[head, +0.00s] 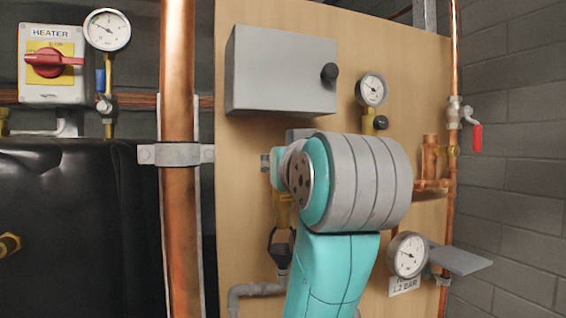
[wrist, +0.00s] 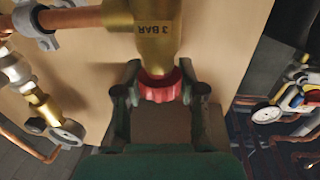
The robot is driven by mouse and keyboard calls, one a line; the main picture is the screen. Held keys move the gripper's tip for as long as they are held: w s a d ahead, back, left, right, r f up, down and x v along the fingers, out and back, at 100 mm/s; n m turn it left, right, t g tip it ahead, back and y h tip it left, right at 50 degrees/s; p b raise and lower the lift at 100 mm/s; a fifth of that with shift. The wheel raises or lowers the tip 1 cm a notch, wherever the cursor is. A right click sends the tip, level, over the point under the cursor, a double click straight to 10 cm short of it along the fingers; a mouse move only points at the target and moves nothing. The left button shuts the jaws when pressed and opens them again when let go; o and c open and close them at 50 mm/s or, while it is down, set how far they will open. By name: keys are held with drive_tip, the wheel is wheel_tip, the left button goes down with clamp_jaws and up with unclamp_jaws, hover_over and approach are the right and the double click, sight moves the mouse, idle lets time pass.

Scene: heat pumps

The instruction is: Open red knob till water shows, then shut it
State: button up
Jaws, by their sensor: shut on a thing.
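The red knob (wrist: 158,88) sits on the end of a brass valve body (wrist: 157,40) marked "3 BAR" in the wrist view. My gripper (wrist: 160,82) is shut on the red knob, with one dark finger on each side of it. In the head view my arm covers the red knob and the gripper's fingers. Below the arm's wrist, a brass piece (head: 283,212) leads down to a black fitting (head: 280,247) over a grey pipe. I see no water in either view.
A grey box (head: 281,70) and a gauge (head: 371,90) are on the wooden board above my arm. Another gauge (head: 408,254) is at lower right. A thick copper pipe (head: 178,230) runs vertically on the left. A heater switch (head: 53,63) with a red handle is at upper left.

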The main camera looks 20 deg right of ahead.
drive_tip(key=shift+m+h, duration=0.4)
drive_tip(key=shift+h, duration=0.2)
drive_tip(key=o, duration=1.2)
drive_tip(key=shift+c, duration=0.2)
drive_tip(key=shift+d+n+y, duration=0.1)
drive_tip(key=shift+n+y, duration=0.2)
drive_tip(key=shift+y, duration=0.2)
